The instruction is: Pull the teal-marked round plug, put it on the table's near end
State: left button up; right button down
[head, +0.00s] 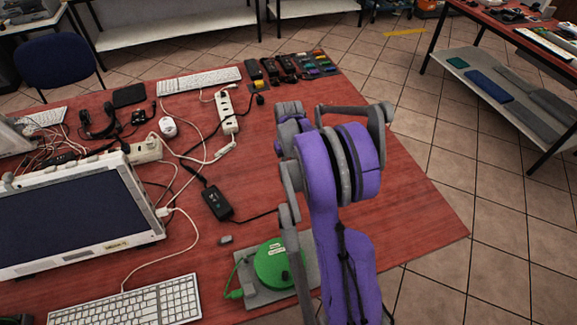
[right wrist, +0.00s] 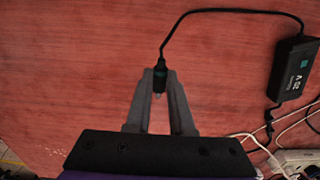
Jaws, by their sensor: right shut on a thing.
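In the right wrist view, my right gripper (right wrist: 160,86) is shut on a small black plug (right wrist: 160,76) with a teal mark. The plug sits between the fingertips over bare red tabletop, and no socket shows around it. I cannot tell whether it touches the table. Its black cable curves round to a black adapter (right wrist: 294,72) with a teal label. In the head view the adapter (head: 217,203) lies mid-table and its cable runs behind my purple right arm, which hides the right gripper and plug. My left gripper is not in view.
A green round device (head: 272,264) on a grey plate stands at the table's near edge, beside a white keyboard (head: 130,305). A monitor (head: 75,218) fills the left. A white power strip (head: 228,112) and tangled cables lie farther back. The table's right side (head: 410,215) is bare.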

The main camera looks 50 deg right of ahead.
aim_at(289, 185)
jog(key=shift+f+b, duration=1.6)
jog(key=shift+f, duration=1.65)
jog(key=c, duration=0.7)
grip_release()
jog(key=shift+r, duration=0.1)
notch_tip(289, 185, up, 11)
jog(key=shift+f+p, duration=0.15)
jog(key=shift+p, duration=0.2)
